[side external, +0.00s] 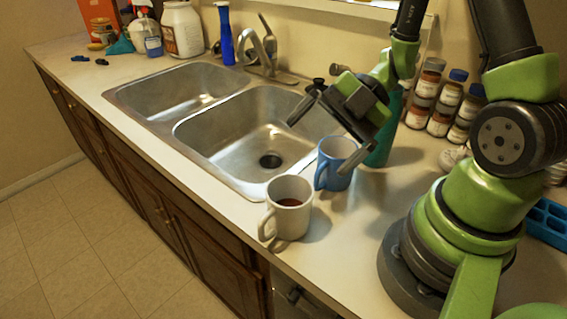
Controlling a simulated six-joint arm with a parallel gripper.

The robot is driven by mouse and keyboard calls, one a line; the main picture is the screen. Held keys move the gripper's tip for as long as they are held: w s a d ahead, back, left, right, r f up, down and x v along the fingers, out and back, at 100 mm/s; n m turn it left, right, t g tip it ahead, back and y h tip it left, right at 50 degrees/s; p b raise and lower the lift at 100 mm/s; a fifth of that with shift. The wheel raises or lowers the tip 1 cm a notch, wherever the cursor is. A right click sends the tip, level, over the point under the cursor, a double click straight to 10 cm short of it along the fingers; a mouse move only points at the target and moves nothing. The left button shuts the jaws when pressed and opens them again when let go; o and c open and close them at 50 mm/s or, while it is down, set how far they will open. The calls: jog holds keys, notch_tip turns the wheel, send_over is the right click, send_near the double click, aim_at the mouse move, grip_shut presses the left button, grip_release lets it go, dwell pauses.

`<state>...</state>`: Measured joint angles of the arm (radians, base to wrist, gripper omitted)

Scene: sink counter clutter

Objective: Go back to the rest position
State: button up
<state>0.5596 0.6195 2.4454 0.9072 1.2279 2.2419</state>
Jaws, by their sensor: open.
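One finger is over the basin and the other is just above the blue mug (335,163). The blue mug stands on the counter right of the sink, its handle toward the left. I cannot tell whether the lower finger touches its rim. A white mug (289,206) with dark liquid in it stands in front of the blue mug, near the counter's front edge.
The double sink (224,160) with its faucet (268,51) lies left of my gripper. A teal bottle (383,148) stands behind the blue mug. Spice jars (441,106) are stacked at the wall. A blue bottle (225,36) and white jug (182,29) stand behind the sink. A blue tray (547,219) is far right.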

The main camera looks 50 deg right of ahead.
jog(key=s+r+m+t+h, duration=0.2)
jog(key=r+m, duration=0.5)
jog(key=m, duration=0.6)
jog(key=s+r+m+t+h, duration=0.2)
jog(key=s+r+m+h, duration=0.3)
jog(key=m, duration=0.8)
notch_tip(320, 180, up, 3)
jog(key=shift+s+r+h, duration=0.1)
jog(key=shift+s+h, duration=0.05)
jog(key=shift+h, duration=1.05)
jog(key=c, duration=0.5)
jog(key=shift+a, duration=0.1)
